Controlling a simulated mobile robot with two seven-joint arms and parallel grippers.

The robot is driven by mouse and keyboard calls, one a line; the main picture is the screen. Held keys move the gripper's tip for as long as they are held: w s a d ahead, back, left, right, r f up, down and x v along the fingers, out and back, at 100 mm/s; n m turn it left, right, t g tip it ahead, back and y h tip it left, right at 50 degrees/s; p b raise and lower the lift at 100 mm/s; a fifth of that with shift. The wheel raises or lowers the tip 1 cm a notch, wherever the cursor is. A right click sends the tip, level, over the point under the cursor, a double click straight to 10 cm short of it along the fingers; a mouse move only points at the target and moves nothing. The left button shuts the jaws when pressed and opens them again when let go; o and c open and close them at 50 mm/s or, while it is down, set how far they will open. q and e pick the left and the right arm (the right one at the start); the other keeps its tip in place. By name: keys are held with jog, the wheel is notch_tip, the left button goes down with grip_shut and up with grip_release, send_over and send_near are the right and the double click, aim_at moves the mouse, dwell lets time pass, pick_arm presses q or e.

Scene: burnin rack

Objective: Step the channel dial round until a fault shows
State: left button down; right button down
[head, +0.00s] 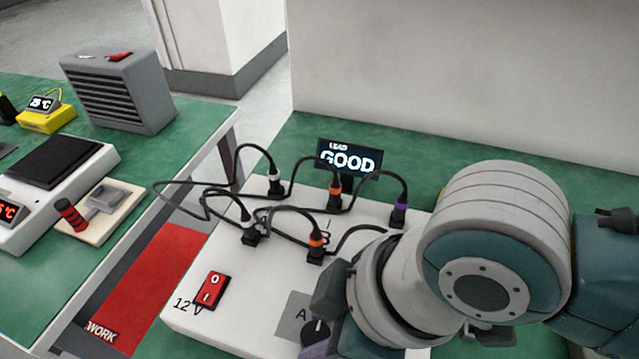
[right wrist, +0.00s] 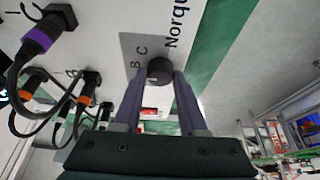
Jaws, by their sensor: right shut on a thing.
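The black channel dial (right wrist: 160,70) sits on a grey plate (right wrist: 131,48) marked with letters; B and C show beside it in the right wrist view. In the head view the dial (head: 315,330) is at the bottom, partly hidden by my arm, with an A to its left. My right gripper (right wrist: 160,82) is shut on the dial, a purple finger at each side. I cannot tell which letter the dial points to. The display (head: 349,160) at the back of the white panel (head: 250,318) reads "LEAD GOOD". My left gripper is not in view.
Several black leads with plugs (head: 316,248) stand in the panel beyond the dial. A red rocker switch (head: 212,289) is at the panel's left. A red mat (head: 150,290) lies left of the panel. The left bench holds a grey heater-like box (head: 118,92) and a white scale-like unit (head: 95,185).

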jog(key=shift+s+r+m+p, duration=0.1)
jog(key=shift+r+m+p, duration=0.1)
jog(key=shift+m+p, duration=0.7)
jog(key=m+t+p, duration=0.1)
jog(key=m+p, duration=0.1)
jog(key=p, duration=0.1)
jog(key=shift+s+a+h, duration=0.1)
jog(key=shift+h, duration=0.3)
jog(key=shift+m+t+h+p, duration=0.3)
jog(key=shift+m+t+p, duration=0.1)
jog(key=shift+m+p, duration=0.7)
jog(key=shift+a+f+m+t+h+p, duration=0.15)
jog(key=shift+m+t+h+p, duration=0.3)
jog(key=shift+m, duration=1.05)
jog(key=shift+f, duration=0.1)
jog(key=shift+c, duration=2.3)
grip_release()
